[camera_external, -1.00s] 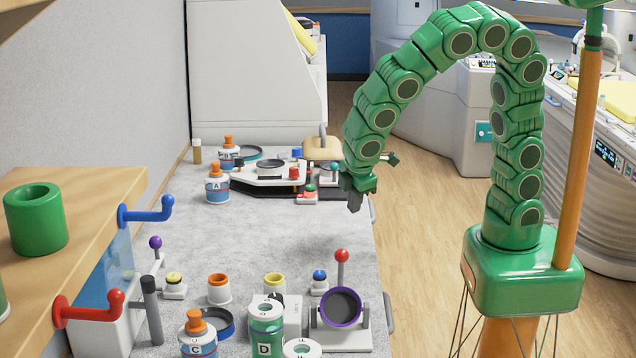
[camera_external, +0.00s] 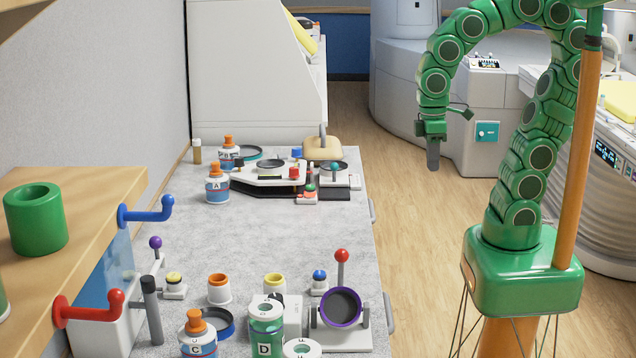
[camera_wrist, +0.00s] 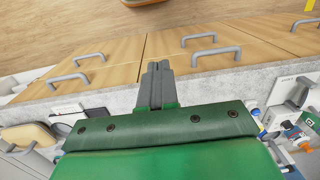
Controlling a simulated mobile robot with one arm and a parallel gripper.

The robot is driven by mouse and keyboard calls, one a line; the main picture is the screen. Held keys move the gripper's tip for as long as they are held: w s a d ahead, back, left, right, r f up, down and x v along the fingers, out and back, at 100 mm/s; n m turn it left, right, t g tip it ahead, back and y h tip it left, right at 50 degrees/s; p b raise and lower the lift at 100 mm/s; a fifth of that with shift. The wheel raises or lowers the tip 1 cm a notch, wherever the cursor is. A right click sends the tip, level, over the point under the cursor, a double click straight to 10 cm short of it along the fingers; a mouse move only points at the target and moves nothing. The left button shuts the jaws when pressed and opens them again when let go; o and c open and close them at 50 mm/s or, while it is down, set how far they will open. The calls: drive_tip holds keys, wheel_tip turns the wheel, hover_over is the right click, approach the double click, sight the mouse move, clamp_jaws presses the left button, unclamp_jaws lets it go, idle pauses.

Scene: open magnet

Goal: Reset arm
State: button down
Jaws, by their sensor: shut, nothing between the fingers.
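My green arm curves up from its base and over. My gripper (camera_external: 433,160) hangs pointing down over the wooden floor, to the right of the grey counter (camera_external: 300,235) and apart from it. In the wrist view my gripper (camera_wrist: 158,68) shows its two grey fingers together with nothing between them. Beyond the fingers are the wooden cabinet fronts (camera_wrist: 165,42) with grey handles.
The counter holds bottles A (camera_external: 217,185), C (camera_external: 199,335) and D (camera_external: 266,325), and a round purple-rimmed device (camera_external: 341,306). A white machine with a teal panel (camera_external: 487,133) stands behind my gripper. The floor (camera_external: 415,235) between counter and arm base is clear.

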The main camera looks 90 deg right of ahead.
drive_tip(key=s+d+g, duration=0.1)
drive_tip(key=s+d, duration=0.1)
drive_tip(key=s, duration=0.5)
drive_tip(key=shift+d+f+h, duration=0.2)
drive_tip(key=shift+f+h, duration=0.1)
drive_tip(key=shift+f, duration=0.1)
